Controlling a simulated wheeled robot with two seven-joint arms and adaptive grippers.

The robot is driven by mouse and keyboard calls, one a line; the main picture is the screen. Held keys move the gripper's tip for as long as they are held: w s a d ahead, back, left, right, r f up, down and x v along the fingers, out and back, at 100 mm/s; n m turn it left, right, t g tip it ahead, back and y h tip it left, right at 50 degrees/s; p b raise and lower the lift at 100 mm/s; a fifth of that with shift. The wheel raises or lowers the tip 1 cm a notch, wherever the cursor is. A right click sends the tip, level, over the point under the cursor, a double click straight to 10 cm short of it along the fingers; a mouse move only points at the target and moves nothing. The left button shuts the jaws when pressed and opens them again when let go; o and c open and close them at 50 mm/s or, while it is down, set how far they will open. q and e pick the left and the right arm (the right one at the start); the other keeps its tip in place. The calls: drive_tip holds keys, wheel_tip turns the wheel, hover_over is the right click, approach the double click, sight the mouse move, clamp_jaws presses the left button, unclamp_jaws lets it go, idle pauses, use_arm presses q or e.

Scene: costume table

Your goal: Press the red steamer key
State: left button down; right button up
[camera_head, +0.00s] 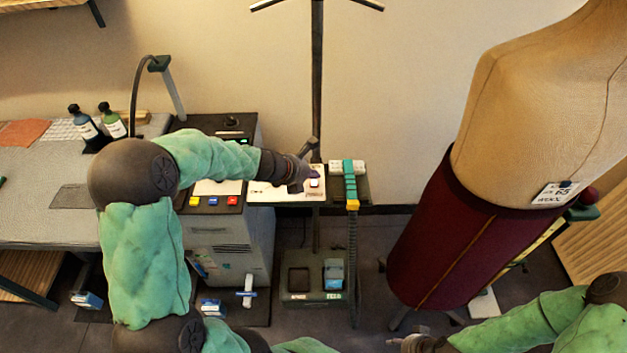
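The red key (232,200) is at the right end of a row of three on the front edge of the grey cabinet (230,250). A blue key (213,201) is in the middle and a yellow key (194,201) at the left. My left gripper (308,176) is to the right of the red key, above a white panel (262,192) beside the cabinet. It is small and dark, and I cannot tell whether its fingers are apart. My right gripper (398,342) is low at the bottom right, far from the keys, its finger state unclear.
A dress form (535,110) with a dark red skirt (440,235) fills the right side. A dark pole (317,80) stands behind my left gripper. Two bottles (112,122) stand on the padded table (40,210) at left. A green-and-white strip (349,180) lies right of the panel.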

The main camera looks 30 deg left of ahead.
sight(312, 184)
use_arm(q)
drive_tip(key=shift+r+p, duration=2.25)
drive_tip(key=shift+r, duration=0.35)
drive_tip(key=shift+f, duration=0.1)
